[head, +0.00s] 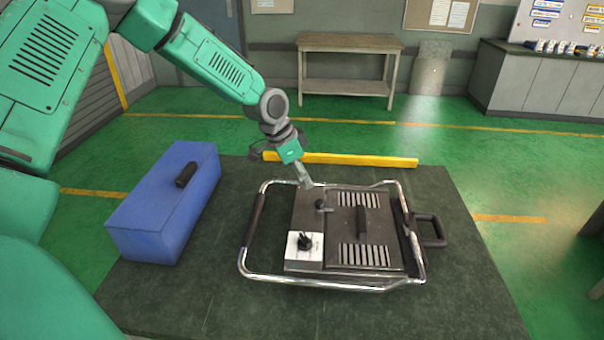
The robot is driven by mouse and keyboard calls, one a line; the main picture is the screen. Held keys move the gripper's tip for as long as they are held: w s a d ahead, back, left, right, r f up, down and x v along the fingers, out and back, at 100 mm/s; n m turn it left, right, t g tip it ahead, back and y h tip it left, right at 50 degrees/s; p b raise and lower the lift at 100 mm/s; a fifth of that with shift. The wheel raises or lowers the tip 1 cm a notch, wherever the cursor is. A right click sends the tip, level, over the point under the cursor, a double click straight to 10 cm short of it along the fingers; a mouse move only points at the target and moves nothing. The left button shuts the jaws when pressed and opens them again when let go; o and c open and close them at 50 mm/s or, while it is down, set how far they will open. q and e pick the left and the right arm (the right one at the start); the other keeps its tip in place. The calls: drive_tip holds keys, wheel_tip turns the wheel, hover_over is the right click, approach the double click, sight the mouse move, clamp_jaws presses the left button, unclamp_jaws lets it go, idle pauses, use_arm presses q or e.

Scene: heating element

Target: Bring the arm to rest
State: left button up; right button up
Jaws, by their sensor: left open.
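My left arm reaches in from the upper left, and its gripper (304,180) points down above the far left part of the heating element (365,222). The gripper is open, with nothing seen between its fingers. The heating element is a dark box with slotted vents inside a chrome tube frame, lying on the dark table (460,300). A black knob (304,242) sits on its white plate at the near left corner. A small dark knob (320,204) stands close below the fingertips; I cannot tell whether they touch it. My right gripper is not in view.
A blue toolbox (165,205) stands at the table's left side. A wooden workbench (350,42) and grey cabinets (540,80) stand farther back. The near right part of the table is clear.

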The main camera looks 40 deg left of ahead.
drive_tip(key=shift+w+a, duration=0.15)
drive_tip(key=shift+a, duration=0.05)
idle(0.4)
